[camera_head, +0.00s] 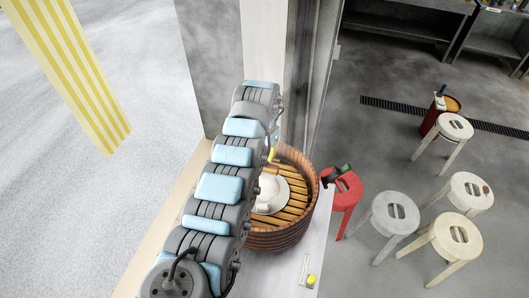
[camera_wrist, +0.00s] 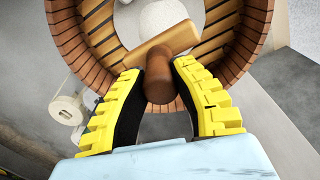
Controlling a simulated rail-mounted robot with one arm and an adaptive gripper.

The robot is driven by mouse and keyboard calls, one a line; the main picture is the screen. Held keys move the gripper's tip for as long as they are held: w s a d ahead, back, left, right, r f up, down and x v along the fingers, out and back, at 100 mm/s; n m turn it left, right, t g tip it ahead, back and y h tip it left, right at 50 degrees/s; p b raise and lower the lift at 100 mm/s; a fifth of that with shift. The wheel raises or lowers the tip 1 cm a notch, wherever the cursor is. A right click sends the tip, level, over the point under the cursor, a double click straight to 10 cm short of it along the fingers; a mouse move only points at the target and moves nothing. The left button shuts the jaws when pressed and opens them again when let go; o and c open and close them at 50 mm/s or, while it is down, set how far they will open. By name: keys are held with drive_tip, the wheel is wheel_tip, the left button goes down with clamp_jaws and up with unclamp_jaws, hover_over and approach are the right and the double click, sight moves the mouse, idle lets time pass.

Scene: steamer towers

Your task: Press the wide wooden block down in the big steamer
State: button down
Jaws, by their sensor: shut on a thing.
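The wide wooden block (camera_wrist: 168,44) is a light-brown bar with a darker rounded handle. My gripper (camera_wrist: 159,72), with yellow and black fingers, is shut on that handle in the wrist view. The big steamer (camera_head: 277,241) is a round reddish-brown wooden tub with a slatted inside; it also shows in the wrist view (camera_wrist: 257,22). The block appears over the tub's opening, near its rim; its height above the slats is unclear. A white rounded mass (camera_head: 270,190) sits in the steamer, partly covered by the block in the wrist view (camera_wrist: 160,17).
The steamer stands on a pale counter (camera_head: 296,262) with a small yellow-topped item (camera_head: 311,280) nearer the front. A red stool (camera_head: 345,190) holding dark objects stands right beside it. Several pale stools (camera_head: 395,212) stand on the grey floor. A grey wall (camera_head: 212,60) rises behind.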

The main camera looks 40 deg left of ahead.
sight(265, 165)
drive_tip(key=shift+p, duration=0.35)
drive_tip(key=shift+f+b, duration=1.2)
drive_tip(key=shift+f, duration=1.65)
drive_tip(key=shift+f, duration=0.3)
drive_tip(key=shift+f+b, duration=2.55)
drive_tip(key=shift+f, duration=1.65)
idle(0.3)
